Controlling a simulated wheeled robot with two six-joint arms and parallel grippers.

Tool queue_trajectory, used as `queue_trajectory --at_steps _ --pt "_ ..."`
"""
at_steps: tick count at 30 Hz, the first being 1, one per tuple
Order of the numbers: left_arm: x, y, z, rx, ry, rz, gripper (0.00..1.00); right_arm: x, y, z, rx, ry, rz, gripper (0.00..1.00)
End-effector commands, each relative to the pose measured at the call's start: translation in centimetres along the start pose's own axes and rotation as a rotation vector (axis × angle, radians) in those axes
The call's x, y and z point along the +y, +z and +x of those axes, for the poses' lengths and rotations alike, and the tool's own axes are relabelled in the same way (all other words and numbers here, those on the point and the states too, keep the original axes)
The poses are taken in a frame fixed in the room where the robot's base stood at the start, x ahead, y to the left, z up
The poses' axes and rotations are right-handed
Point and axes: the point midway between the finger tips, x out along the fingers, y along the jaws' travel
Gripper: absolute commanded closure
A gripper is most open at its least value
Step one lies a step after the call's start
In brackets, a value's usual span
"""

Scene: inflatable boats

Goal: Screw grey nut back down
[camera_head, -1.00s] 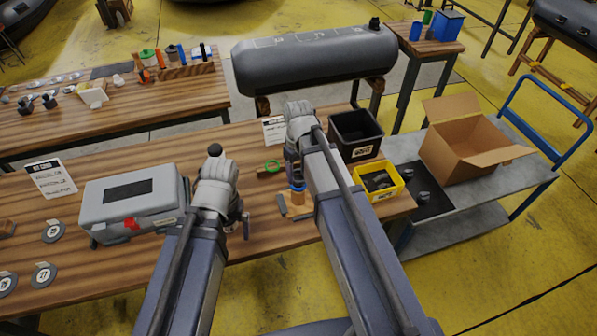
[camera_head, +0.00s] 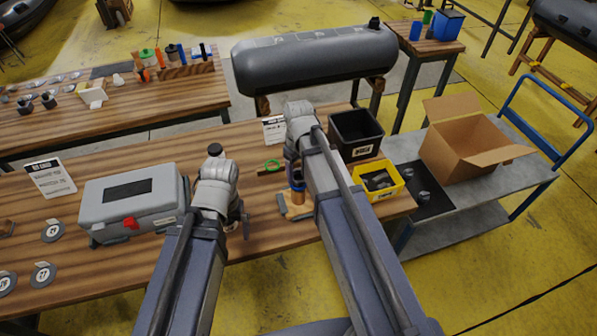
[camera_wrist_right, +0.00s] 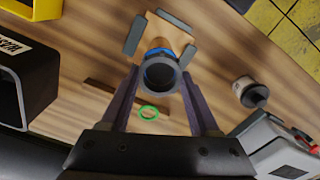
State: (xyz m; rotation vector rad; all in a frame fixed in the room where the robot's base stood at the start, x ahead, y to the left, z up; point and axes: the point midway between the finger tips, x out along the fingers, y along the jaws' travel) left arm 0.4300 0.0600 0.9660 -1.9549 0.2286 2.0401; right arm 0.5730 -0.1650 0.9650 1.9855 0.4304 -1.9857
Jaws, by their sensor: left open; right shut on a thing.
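The grey nut (camera_wrist_right: 160,82) shows as a dark grey ring in the right wrist view, with a blue ring (camera_wrist_right: 157,57) just beyond it. They sit over a brown upright piece on a wooden base with grey side blocks (camera_wrist_right: 173,18). My right gripper (camera_wrist_right: 159,76) is shut on the grey nut, one finger on each side. In the head view my right gripper (camera_head: 293,172) is above the blue ring (camera_head: 297,187), and its wrist hides most of the nut. My left gripper (camera_head: 245,218) is open and empty, left of the wooden base.
A green ring (camera_head: 273,165) lies on the table behind the wooden base. A grey case (camera_head: 130,200) stands at left. A black bin (camera_head: 357,135) and a yellow bin (camera_head: 380,181) stand at right. Bare table lies in front of the base.

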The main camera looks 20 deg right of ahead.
Motion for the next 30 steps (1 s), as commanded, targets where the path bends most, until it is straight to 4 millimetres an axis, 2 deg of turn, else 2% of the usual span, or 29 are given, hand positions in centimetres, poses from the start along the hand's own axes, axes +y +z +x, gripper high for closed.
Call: queue_trajectory --at_steps 30 --pt "0.07 -0.04 0.69 0.000 0.000 0.000 0.01 0.00 0.00 0.70 0.000 0.000 0.000 0.93"
